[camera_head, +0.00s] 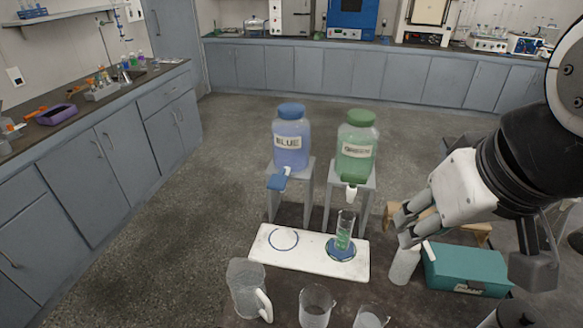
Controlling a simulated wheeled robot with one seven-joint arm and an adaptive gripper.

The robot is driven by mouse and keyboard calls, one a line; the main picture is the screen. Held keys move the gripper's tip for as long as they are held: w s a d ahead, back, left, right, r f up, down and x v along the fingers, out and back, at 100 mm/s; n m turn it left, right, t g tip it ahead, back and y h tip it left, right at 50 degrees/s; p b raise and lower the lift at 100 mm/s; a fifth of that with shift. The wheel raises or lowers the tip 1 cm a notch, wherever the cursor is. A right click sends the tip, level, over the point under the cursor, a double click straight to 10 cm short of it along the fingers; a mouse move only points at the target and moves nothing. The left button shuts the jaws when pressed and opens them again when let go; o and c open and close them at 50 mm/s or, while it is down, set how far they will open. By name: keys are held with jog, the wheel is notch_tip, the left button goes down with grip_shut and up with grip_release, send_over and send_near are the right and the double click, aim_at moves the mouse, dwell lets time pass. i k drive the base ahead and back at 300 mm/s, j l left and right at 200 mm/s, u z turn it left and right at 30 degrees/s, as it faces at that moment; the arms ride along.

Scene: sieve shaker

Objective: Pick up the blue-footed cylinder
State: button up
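The blue-footed cylinder (345,228) is a clear, slim measuring cylinder with green liquid in its lower part. It stands upright on its round blue foot (341,251), on the right part of a white board (312,264), in front of the green bottle's tap. The fingers partly overlap each other in this view.
A white bottle (403,267) stands just below my gripper, beside a teal box (466,269). Blue (291,140) and green (356,148) tapped bottles stand on grey stands behind the board. A clear jug (245,287) and beakers (316,306) stand in front.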

aim_at(341, 248)
jog(key=k, duration=0.55)
jog(key=j+z, duration=0.1)
jog(key=z, duration=1.35)
jog(key=j, duration=0.4)
jog(key=k+j+z, duration=0.1)
jog(key=j, duration=0.35)
jog(key=k+j, duration=0.1)
jog(key=j, duration=0.3)
jog(key=z, duration=0.05)
